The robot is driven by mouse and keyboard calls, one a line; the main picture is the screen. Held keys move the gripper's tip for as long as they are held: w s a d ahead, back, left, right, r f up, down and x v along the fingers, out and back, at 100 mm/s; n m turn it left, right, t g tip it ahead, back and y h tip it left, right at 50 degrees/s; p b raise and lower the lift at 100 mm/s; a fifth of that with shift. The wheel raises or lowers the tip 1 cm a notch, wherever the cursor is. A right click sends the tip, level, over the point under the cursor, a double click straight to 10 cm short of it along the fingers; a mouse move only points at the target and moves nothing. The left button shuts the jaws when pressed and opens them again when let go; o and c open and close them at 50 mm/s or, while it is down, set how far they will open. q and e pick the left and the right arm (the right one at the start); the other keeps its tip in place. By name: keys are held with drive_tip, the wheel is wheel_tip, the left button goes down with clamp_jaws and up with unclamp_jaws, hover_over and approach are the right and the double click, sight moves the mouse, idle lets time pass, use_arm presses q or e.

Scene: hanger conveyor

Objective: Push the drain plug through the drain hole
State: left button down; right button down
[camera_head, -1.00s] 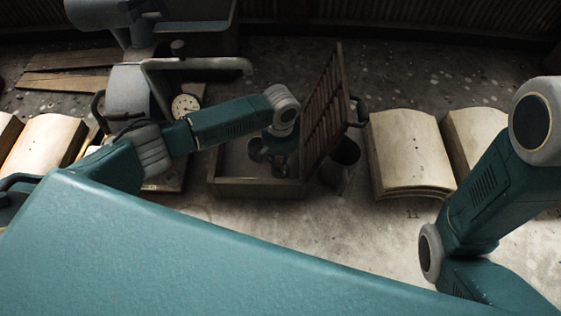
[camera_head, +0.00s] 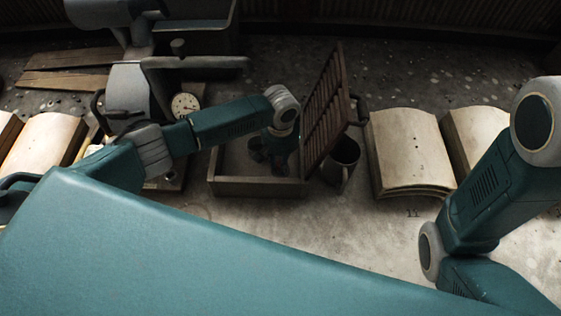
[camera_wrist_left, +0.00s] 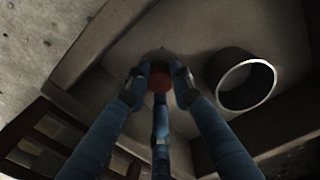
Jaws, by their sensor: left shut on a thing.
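The drain plug (camera_wrist_left: 161,78) shows as a dull red round top between the blue fingers in the left wrist view. My left gripper (camera_wrist_left: 160,76) is shut on it, pointing down inside a shallow tray-like box (camera_head: 255,187). In the head view my left gripper (camera_head: 280,160) is small and dark inside this box, and the plug cannot be made out there. The drain hole is not clearly visible; the fingers and plug cover the floor beneath them. A short dark ring or cup (camera_wrist_left: 240,80) stands on the box floor beside the fingers. My right gripper is not in view.
A slatted wooden rack (camera_head: 327,110) stands tilted at the box's right side. A dark mug (camera_head: 342,160) is just right of the box. Open books (camera_head: 410,150) lie further right. A round dial (camera_head: 185,104) and a grey pipe-like bar (camera_head: 200,62) are at the left.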

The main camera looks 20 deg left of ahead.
use_arm(q)
drive_tip(key=shift+f, duration=0.5)
drive_tip(key=c, duration=1.7)
unclamp_jaws()
drive_tip(key=shift+c, duration=0.2)
drive_tip(key=o, duration=0.6)
drive_tip(key=shift+c, duration=0.2)
drive_tip(key=shift+r, duration=0.1)
wheel_tip(320, 180, up, 12)
